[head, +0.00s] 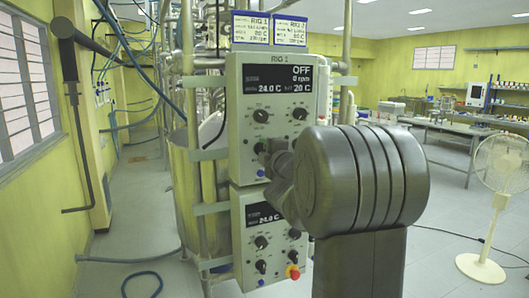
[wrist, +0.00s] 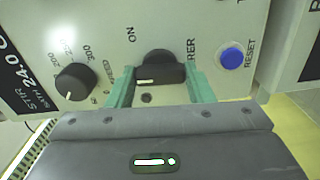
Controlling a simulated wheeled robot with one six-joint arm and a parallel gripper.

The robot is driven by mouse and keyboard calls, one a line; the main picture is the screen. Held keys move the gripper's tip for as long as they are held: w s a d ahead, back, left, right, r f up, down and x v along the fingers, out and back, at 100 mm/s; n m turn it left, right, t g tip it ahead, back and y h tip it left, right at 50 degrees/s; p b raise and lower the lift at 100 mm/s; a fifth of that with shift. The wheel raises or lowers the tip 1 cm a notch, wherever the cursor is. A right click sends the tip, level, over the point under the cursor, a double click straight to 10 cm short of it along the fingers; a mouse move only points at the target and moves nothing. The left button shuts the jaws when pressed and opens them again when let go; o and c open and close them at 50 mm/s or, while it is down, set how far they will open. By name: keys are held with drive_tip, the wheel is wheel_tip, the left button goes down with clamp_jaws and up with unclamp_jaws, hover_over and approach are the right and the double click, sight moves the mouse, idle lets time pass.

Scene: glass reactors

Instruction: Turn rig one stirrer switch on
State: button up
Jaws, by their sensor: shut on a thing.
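The Rig 1 control panel (head: 234,120) is the upper grey box on the rack. Its display (head: 280,78) reads OFF, 0 rpm, 24.0 C and 20 C. In the wrist view the black stirrer switch (wrist: 163,60) is a knob with a white mark on its lower-left part; ON is printed at its upper left. My gripper (wrist: 160,84) has one green finger on each side of the knob and is shut on it. In the head view my gripper (head: 272,158) is at the panel's lower part, and my wrist covers some of the panel.
A second panel (head: 240,222) with a red button (head: 292,272) sits just below. A black dial (wrist: 76,82) and blue RESET button (wrist: 231,58) flank the switch. A white fan (head: 494,180) stands at right on open floor. A wall pipe and blue hoses are at left.

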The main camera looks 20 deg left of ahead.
drive_tip(key=m+p, duration=0.2)
drive_tip(key=m, duration=0.3)
drive_tip(key=shift+m, duration=0.4)
drive_tip(key=m+p, duration=0.2)
drive_tip(key=m, duration=0.3)
drive_tip(key=shift+f+m, duration=0.1)
drive_tip(key=shift+m, duration=0.3)
drive_tip(key=o, duration=1)
drive_tip(key=shift+d, duration=0.1)
drive_tip(key=b+v, duration=0.2)
drive_tip(key=v, duration=1.1)
drive_tip(key=shift+s+d+b, duration=0.2)
drive_tip(key=shift+s+b, duration=0.1)
drive_tip(key=shift+b, duration=0.1)
drive_tip(key=p+x, duration=0.2)
drive_tip(key=x, duration=1.2)
drive_tip(key=shift+p, duration=0.4)
drive_tip(key=shift+d, duration=0.25)
